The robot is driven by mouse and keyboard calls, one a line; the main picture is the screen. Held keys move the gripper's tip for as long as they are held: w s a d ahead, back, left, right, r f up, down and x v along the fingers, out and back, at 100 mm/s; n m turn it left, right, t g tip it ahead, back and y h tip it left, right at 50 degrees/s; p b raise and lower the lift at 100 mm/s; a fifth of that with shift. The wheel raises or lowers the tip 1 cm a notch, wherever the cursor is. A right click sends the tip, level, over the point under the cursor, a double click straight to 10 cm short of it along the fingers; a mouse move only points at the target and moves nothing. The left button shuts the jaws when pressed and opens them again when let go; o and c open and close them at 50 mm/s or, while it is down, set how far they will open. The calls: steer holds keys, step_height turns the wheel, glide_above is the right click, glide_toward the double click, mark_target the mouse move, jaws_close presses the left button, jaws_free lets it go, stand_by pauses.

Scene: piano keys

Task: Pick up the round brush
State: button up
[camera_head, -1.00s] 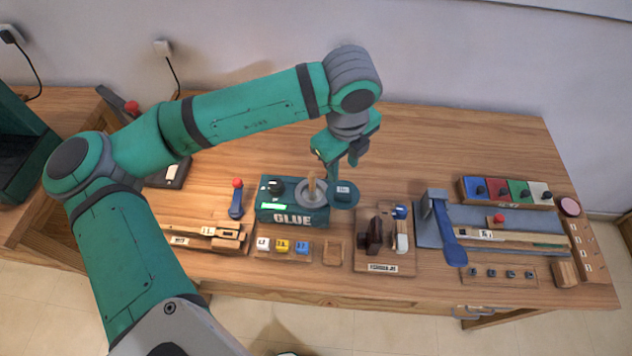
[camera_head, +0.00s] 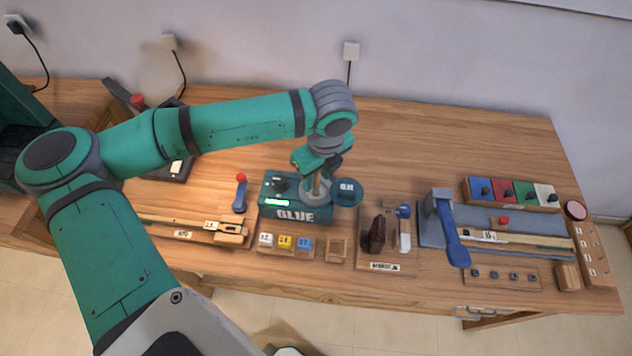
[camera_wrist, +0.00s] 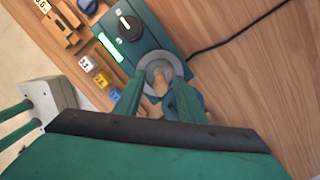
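The round brush (camera_head: 316,186) shows as an upright wooden handle standing in the grey round pot (camera_head: 304,194) of the glue box (camera_head: 295,215). Its lower end is hidden in the pot. In the wrist view the brush handle (camera_wrist: 160,86) lies between my two fingers, with the pot (camera_wrist: 157,65) just beyond. My gripper (camera_head: 318,172) is low over the pot, pointing down. In the wrist view my gripper (camera_wrist: 162,84) has its fingers apart on both sides of the handle; I see no clear grip on it.
A round dark lid (camera_head: 348,192) sits at the box's right side, and a black knob (camera_head: 279,184) at its left. Numbered blocks (camera_head: 285,242) stand in front. A stand with tools (camera_head: 386,240) and a blue-handled lever (camera_head: 452,235) are to the right. The table behind is clear.

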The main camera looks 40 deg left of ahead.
mark_target(316, 192)
steer(key=shift+a+f, duration=0.15)
steer(key=shift+f, duration=1)
steer(key=shift+w, duration=0.1)
jaws_close()
steer(key=shift+r, duration=0.1)
